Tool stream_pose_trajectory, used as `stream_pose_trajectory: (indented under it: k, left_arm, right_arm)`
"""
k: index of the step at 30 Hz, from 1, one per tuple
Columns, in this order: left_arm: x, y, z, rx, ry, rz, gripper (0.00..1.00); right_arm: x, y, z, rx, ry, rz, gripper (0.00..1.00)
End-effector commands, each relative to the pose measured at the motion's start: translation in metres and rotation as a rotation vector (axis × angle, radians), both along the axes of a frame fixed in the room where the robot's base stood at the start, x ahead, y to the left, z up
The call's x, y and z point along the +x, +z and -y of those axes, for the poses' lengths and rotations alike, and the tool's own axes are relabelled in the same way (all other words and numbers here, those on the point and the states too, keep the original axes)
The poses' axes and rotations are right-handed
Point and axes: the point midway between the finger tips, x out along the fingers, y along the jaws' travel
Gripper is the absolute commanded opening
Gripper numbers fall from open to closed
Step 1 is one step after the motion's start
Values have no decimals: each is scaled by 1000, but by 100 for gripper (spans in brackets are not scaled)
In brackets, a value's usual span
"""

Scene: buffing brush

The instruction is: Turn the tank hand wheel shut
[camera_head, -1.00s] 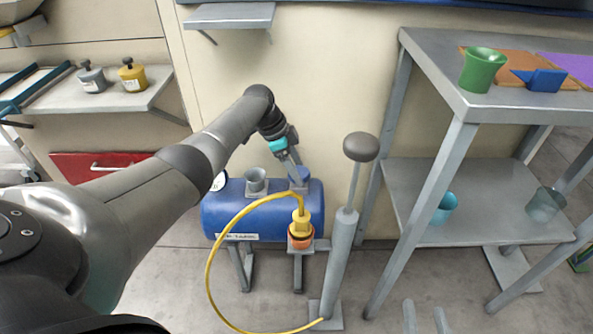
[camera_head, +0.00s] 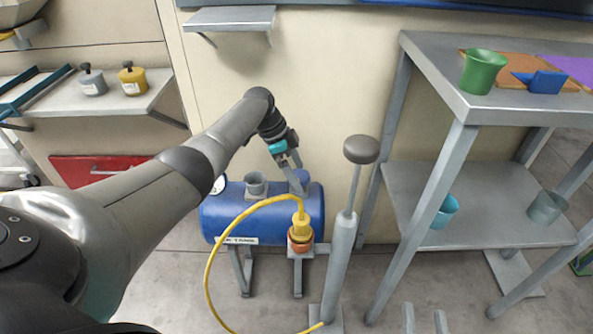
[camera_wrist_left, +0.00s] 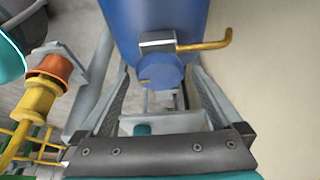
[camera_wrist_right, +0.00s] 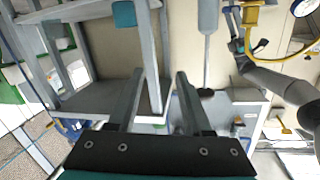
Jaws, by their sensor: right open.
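The blue tank (camera_head: 240,220) lies on grey legs against the wall. In the left wrist view, a round blue knob with a small brass mark (camera_wrist_left: 160,73), apparently the hand wheel, sits at the tank's (camera_wrist_left: 150,15) end beside a bent brass pipe (camera_wrist_left: 208,44). My left gripper (camera_head: 294,178) points down at the top right of the tank. Its fingers (camera_wrist_left: 158,75) are spread on either side of the knob in the wrist view; I cannot tell whether they touch it. My right gripper (camera_wrist_right: 160,75) is open and empty, away from the tank.
A yellow hose (camera_head: 215,250) loops from a yellow and orange fitting (camera_head: 301,232) before the tank. A grey pump with a round handle (camera_head: 361,149) stands just right. A grey two-tier table (camera_head: 480,110) with cups is further right.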

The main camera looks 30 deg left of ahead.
Motion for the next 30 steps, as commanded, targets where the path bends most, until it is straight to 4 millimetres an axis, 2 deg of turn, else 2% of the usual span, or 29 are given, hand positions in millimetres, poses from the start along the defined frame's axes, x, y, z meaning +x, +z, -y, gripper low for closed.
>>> stream_pose_trajectory:
  k: [13,30]
  left_arm:
    - [-1,6,-2,0,3,1,100]
    - [-7,38,-13,-1,1,1,100]
  right_arm:
    - [4,-2,3,-31,1,-40,50]
    - [8,-21,29,-212,0,-332,50]
